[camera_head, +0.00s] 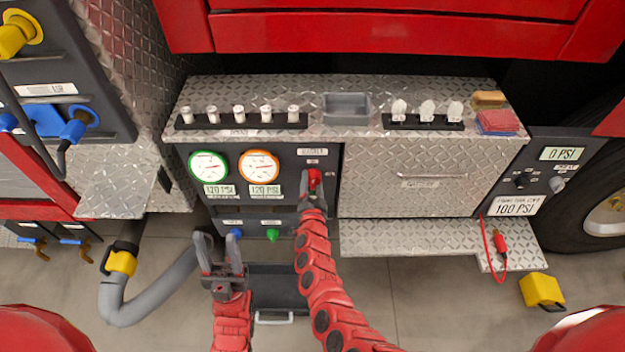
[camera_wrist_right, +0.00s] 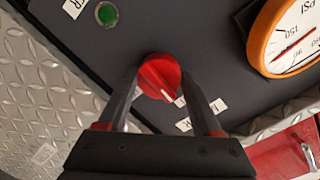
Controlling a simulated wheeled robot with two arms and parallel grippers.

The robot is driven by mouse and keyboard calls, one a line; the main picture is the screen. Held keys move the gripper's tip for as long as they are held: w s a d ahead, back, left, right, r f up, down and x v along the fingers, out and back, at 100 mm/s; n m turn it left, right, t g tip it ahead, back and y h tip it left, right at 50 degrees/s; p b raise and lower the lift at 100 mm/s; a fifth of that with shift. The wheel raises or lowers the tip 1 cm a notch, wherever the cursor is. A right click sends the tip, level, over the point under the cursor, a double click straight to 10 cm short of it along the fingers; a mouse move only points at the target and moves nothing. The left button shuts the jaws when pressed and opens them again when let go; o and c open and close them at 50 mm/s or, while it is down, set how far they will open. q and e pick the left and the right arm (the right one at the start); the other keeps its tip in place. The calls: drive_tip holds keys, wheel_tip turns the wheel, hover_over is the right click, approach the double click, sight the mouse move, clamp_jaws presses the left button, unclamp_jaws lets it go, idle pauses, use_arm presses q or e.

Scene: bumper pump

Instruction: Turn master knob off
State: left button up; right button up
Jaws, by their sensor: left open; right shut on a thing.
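The red master knob (camera_head: 315,177) sits on the dark panel to the right of the two gauges, under a small label. It also shows in the right wrist view (camera_wrist_right: 158,77), with a white pointer mark toward the lower right, near white labels. My right gripper (camera_head: 311,188) is at the knob, its fingers (camera_wrist_right: 158,80) on either side of it and shut on it. The gripper partly hides the knob in the head view. My left gripper (camera_head: 219,248) is open and empty, low in front of the panel.
A green-rimmed gauge (camera_head: 208,166) and an orange-rimmed gauge (camera_head: 259,166) are left of the knob, each above a 120 PSI label. A grey hose (camera_head: 160,285) curves at lower left. A diamond-plate drawer (camera_head: 400,180) is at right.

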drive_tip(key=shift+n, duration=0.3)
drive_tip(key=o, duration=1.4)
drive_tip(key=shift+c, duration=0.2)
drive_tip(key=shift+s+a, duration=0.1)
drive_tip(key=shift+s, duration=0.25)
drive_tip(key=s+r+b, duration=0.1)
drive_tip(key=s, duration=1.5)
drive_tip(key=shift+s+r, duration=0.3)
drive_tip(key=shift+r, duration=0.1)
